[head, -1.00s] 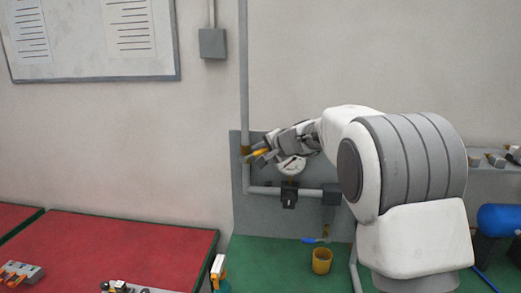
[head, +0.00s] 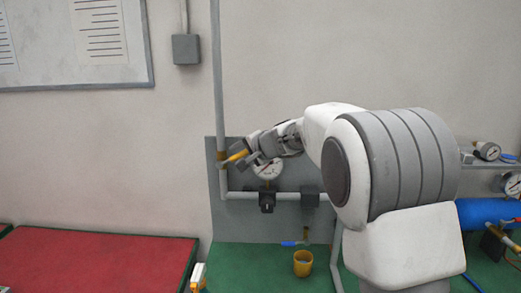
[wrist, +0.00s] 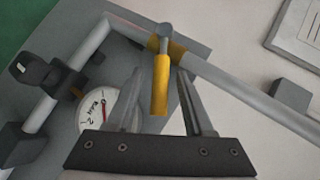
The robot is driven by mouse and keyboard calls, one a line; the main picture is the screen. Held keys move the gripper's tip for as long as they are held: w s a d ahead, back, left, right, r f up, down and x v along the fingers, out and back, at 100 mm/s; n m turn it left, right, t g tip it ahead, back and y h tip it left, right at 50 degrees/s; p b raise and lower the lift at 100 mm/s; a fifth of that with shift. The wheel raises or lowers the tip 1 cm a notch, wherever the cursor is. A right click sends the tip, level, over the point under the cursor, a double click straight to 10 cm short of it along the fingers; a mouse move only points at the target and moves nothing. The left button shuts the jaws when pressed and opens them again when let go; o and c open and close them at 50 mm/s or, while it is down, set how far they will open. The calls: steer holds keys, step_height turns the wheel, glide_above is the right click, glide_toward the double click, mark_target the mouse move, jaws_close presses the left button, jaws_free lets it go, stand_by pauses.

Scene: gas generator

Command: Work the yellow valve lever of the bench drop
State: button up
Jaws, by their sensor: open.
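The yellow valve lever (head: 237,156) sits on the brass valve body (head: 221,156) of the vertical grey pipe, in front of the grey back plate. In the wrist view the lever (wrist: 161,85) points toward me, between my two fingers. My gripper (wrist: 159,76) is open, with one finger on each side of the lever. Gaps show on both sides, and no grip on the lever is seen. In the head view my gripper (head: 246,157) is at the lever, and its fingers partly hide it.
A round gauge (head: 268,169) and a black regulator (head: 267,200) are close below and right of my gripper. A yellow cup (head: 303,263) stands on the green bench top (head: 245,262), near a blue-handled tap (head: 294,243). A red bench top (head: 95,262) is at left.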

steer(key=b+v, duration=0.2)
steer(key=v, duration=1.3)
